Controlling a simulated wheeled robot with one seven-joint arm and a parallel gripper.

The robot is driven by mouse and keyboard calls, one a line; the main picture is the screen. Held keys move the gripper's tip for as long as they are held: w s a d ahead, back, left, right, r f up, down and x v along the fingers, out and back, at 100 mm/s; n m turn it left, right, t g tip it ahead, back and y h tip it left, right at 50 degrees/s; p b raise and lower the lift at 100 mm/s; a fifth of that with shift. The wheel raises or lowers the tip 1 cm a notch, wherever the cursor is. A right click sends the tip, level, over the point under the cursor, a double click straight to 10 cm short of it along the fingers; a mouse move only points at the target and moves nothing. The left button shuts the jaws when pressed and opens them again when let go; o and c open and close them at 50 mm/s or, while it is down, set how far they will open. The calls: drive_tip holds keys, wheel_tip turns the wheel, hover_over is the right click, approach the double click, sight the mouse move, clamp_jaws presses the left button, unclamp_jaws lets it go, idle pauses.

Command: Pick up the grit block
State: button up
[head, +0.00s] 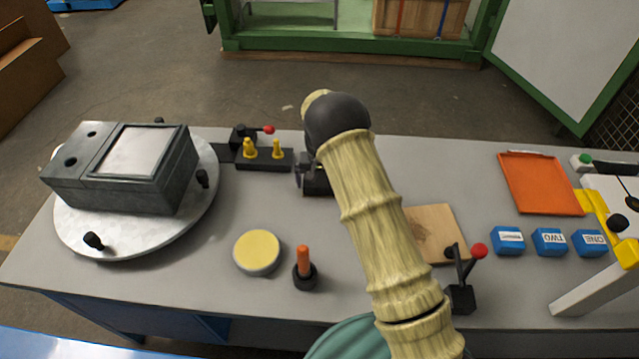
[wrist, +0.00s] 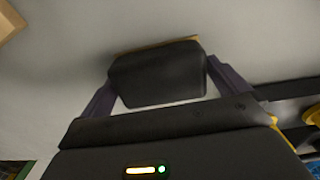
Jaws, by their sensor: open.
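A dark block with a thin yellow edge, which looks like the grit block (wrist: 157,75), lies on the grey table in the wrist view. My gripper (wrist: 158,80) is open around it, with one finger at its left side and one at its right. I cannot tell whether the fingers touch it. In the head view my gripper (head: 313,180) is low over the middle of the table, partly hidden by my arm. The block cannot be made out clearly there.
A black holder with yellow pegs (head: 264,158) stands left of my gripper. A yellow-topped disc (head: 257,250), an orange peg (head: 303,262) and a wooden board (head: 433,233) are nearer. A grey machine (head: 120,168) on a turntable is left; blue blocks (head: 549,241) and an orange tray (head: 541,183) are right.

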sight(320, 180)
idle(0.4)
drive_tip(key=c, duration=0.8)
drive_tip(key=shift+r, duration=0.1)
wheel_tip(320, 180, up, 10)
drive_tip(key=shift+f+b, duration=0.1)
drive_tip(key=shift+b, duration=0.6)
